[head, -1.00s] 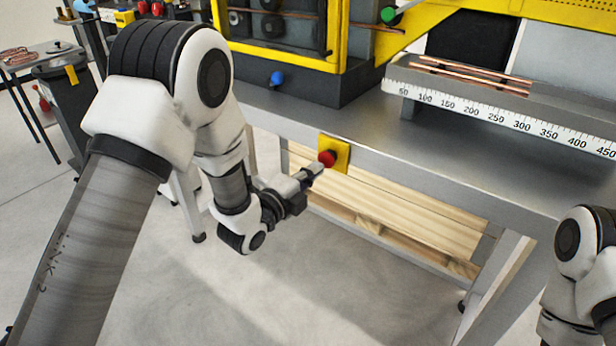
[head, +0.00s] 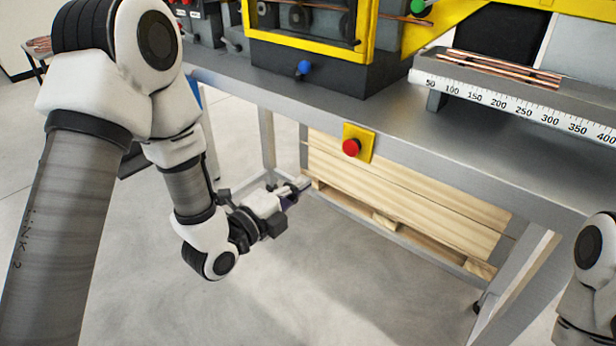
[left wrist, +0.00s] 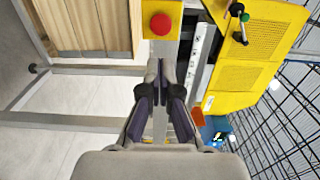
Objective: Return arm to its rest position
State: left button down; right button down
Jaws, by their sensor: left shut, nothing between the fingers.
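My left gripper (head: 297,187) hangs below the front edge of the steel workbench (head: 440,148), in front of the wooden slats (head: 400,190). It is shut with nothing in it, clear of the bench. In the left wrist view the closed fingers (left wrist: 162,78) point toward the bench's front. The red button (head: 351,148) on its yellow plate is above and to the right of the gripper in the head view; it also shows in the left wrist view (left wrist: 160,24). My right arm shows only in part at the right edge, and its gripper is out of frame.
The yellow-framed machine (head: 365,60) with a blue knob (head: 304,68) stands on the bench. A ruler ledge (head: 520,108) beside copper tubes (head: 500,66) is at the right. A bench leg (head: 520,280) stands at lower right. The floor (head: 330,310) in front is clear.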

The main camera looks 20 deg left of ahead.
pick_arm(q)
jog(key=s+f+n+g+y+p, duration=0.1)
jog(key=s+f+n+g+p, duration=0.1)
jog(key=s+f+g+p, duration=0.5)
jog(key=s+f+n+g+y+p, duration=0.1)
jog(key=s+f+n+y, duration=0.2)
jog(key=f, duration=0.8)
jog(key=s+a+f+n+g+y, duration=0.1)
jog(key=s+f+n+g, duration=0.3)
jog(key=s+n, duration=0.4)
jog(key=s+a+f+n+g+y, duration=0.1)
jog(key=s+a+f+n+g, duration=0.3)
jog(key=s+n, duration=0.5)
jog(key=shift+s+a+f+n+g, duration=0.25)
jog(key=shift+s+f+g, duration=0.3)
jog(key=shift+s, duration=0.55)
